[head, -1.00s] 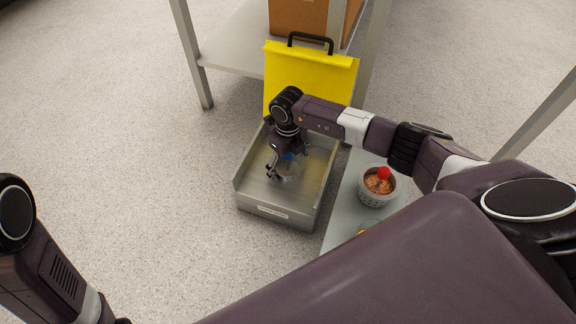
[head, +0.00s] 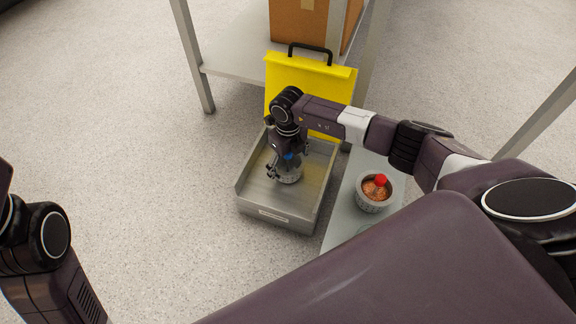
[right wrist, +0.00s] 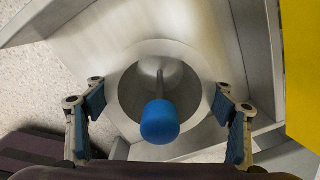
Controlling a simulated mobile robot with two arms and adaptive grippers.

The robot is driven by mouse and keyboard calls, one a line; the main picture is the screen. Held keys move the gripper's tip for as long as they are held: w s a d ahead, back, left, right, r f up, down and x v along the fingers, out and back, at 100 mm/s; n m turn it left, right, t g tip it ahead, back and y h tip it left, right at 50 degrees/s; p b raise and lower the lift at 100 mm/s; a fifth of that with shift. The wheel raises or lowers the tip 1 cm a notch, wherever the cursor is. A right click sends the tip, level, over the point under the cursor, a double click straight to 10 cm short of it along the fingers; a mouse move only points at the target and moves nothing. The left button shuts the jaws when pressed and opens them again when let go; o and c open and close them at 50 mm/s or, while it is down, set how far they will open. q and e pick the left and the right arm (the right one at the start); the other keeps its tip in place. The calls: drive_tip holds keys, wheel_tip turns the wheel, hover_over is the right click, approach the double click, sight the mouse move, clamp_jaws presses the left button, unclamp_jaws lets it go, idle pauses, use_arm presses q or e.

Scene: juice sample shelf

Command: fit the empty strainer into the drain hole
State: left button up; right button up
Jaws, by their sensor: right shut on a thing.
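The empty strainer (head: 289,175) is a grey basket with a blue knob on a thin stem, inside the steel basin. In the right wrist view it shows from above as a round bowl (right wrist: 204,100) with the blue knob (right wrist: 160,122) in its middle. My right gripper (head: 288,160) points down into the basin, its blue-padded fingers on either side of the strainer, shut on it. The drain hole is hidden, and I cannot tell whether the strainer sits in it. Only part of my left arm shows at the left; its gripper is out of view.
The steel basin (head: 272,216) has raised walls and a labelled front. A yellow panel (head: 310,82) with a black handle stands behind it. Another strainer (head: 372,204) with a red knob and orange-brown contents stands on the grey surface (head: 345,212) at right.

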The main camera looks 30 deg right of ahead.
drive_tip(key=o, duration=1.4)
drive_tip(key=shift+o, duration=0.4)
